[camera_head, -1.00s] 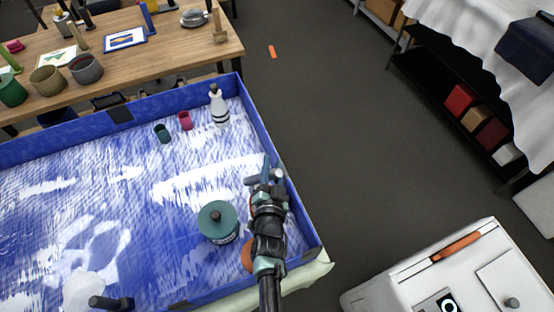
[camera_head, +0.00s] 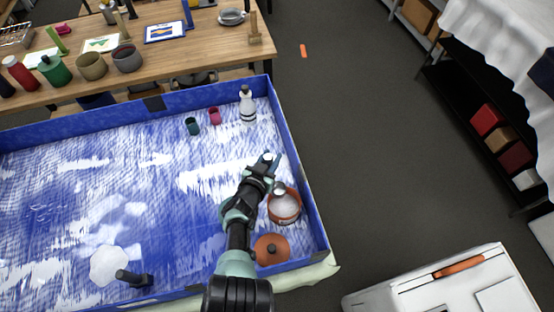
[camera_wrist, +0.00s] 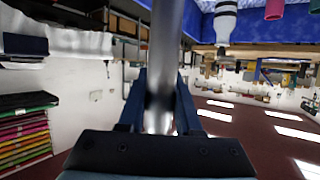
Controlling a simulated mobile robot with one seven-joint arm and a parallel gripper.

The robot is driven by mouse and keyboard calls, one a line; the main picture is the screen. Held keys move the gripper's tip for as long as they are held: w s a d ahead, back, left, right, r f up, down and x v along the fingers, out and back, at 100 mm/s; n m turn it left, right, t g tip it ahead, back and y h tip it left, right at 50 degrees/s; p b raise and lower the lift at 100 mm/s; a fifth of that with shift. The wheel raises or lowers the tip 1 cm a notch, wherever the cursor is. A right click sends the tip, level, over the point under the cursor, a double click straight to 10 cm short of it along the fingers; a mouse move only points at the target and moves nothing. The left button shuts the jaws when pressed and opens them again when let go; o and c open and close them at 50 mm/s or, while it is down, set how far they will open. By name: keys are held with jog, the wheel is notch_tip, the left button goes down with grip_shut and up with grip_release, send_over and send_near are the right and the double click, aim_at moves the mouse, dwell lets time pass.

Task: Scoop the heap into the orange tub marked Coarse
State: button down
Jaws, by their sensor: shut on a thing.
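My gripper (camera_head: 268,161) is shut on a grey metal shaft (camera_wrist: 162,70), which runs up between its blue fingers in the wrist view. A small grey rounded piece (camera_head: 279,188), perhaps the scoop's end, shows at the rim of an orange tub (camera_head: 286,219); I cannot tell whether they touch. The tub is uncovered, with white material inside; its marking is not readable. An orange lid (camera_head: 271,249) lies in front of it. A white heap (camera_head: 109,265) lies at the front left of the blue tray, away from my gripper.
The blue-walled tray (camera_head: 303,190) has white-streaked blue ground. A dark-handled tool (camera_head: 133,278) lies beside the heap. A white bottle (camera_head: 247,108), a pink cup (camera_head: 215,116) and a green cup (camera_head: 193,126) stand at the back.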

jog(key=shift+a, duration=0.15)
notch_tip(320, 180, up, 5)
jog(key=p, duration=0.5)
dwell(0.4)
